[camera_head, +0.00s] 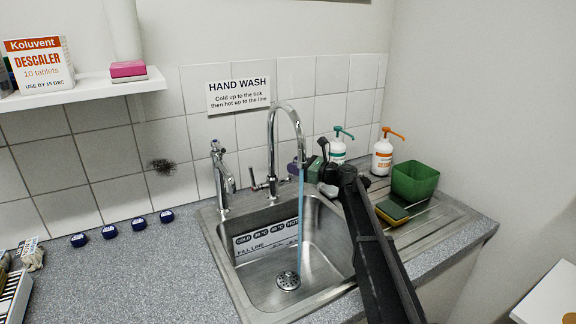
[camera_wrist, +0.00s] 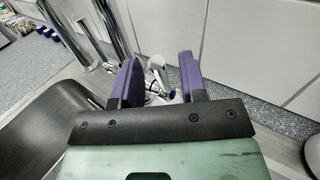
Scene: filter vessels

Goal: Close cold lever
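A chrome swan-neck tap (camera_head: 285,115) stands behind the steel sink. A thin blue-tinted stream of water (camera_head: 300,225) runs from its spout towards the drain. A small lever (camera_head: 258,185) with a reddish mark sticks out at the tap's left side. The lever on the right side is hidden behind my gripper (camera_head: 298,167) in the head view. In the wrist view my gripper (camera_wrist: 157,68) has its purple fingers apart. A pale lever (camera_wrist: 157,72) with chrome parts shows in the gap between them; I cannot tell whether the fingers touch it.
A second chrome fixture (camera_head: 221,180) stands left of the tap. The sink (camera_head: 328,268) has a fill-line label inside. Two pump bottles, a green tub (camera_head: 414,181) and a sponge (camera_head: 393,212) stand on the right. A tiled wall (camera_head: 297,75) is close behind.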

